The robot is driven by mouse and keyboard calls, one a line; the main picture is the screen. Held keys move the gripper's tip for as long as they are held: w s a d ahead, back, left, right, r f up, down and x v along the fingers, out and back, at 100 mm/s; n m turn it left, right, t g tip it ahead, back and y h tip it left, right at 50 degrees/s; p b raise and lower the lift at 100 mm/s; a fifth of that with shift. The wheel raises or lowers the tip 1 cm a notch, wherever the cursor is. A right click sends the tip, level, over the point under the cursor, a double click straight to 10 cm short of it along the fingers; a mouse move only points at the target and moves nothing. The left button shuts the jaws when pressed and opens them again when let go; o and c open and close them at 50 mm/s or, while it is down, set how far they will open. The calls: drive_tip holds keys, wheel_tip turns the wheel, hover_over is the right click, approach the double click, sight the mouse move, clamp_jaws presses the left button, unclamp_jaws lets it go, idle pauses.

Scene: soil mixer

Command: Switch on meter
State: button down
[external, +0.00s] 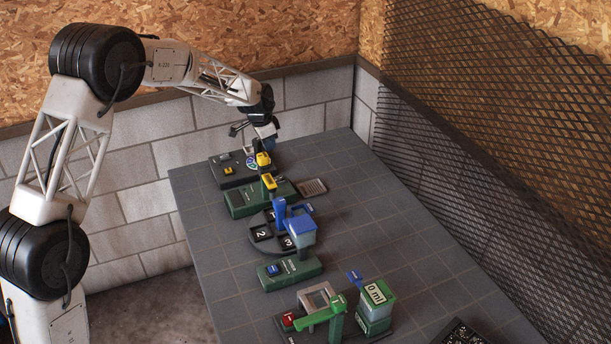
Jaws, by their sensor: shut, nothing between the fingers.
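My gripper (267,138) is at the far end of the table, above or just behind the rearmost black device, and its small fingers look closed and empty. That black device (232,181) has a yellow button (227,170), a small round dial (252,162) and a yellow part (263,159) close below my gripper. Which device is the meter is not clear from this view; the one with the dial may be it. I cannot tell whether my fingers touch anything, or whether the device is on.
Nearer stand a green box (243,203) with yellow parts, a black numbered base (263,249) under a blue container (301,231), a green box with a blue button (290,272), a red-button device (288,320) and a "0 ml" container (375,306). The table's right side (400,240) is mostly clear.

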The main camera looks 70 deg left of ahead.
sight(277, 206)
drive_tip(key=x, duration=1.3)
drive_tip(key=shift+f, duration=0.2)
drive_tip(key=shift+w, duration=0.1)
